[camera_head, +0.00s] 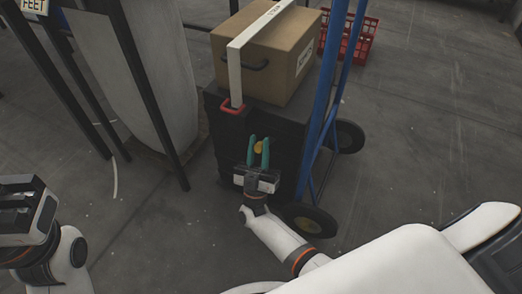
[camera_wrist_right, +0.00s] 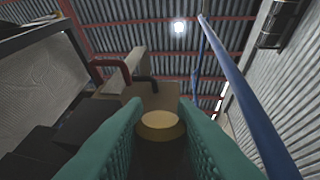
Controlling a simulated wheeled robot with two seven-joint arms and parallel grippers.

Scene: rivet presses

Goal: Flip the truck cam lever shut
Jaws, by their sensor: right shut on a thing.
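The blue hand truck (camera_head: 318,110) stands upright, loaded with a black case (camera_head: 225,140) and a cardboard box (camera_head: 275,55). A red lever-like handle (camera_head: 232,105) sits at the lower end of a white strap (camera_head: 236,75); the red handle (camera_wrist_right: 108,64) also shows in the right wrist view. My right gripper (camera_head: 259,152), with teal fingers, is in front of the case, below and right of the red handle. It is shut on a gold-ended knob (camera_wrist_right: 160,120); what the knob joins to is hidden. My left gripper (camera_head: 22,212) is at the left edge, its jaw opening unclear.
A red crate (camera_head: 370,35) lies on the floor behind the truck. Dark posts (camera_head: 150,90) and a pale wrapped bulk (camera_head: 145,60) stand to the left. The truck's wheel (camera_head: 310,220) is close to my right forearm. Floor (camera_head: 430,130) is clear at right.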

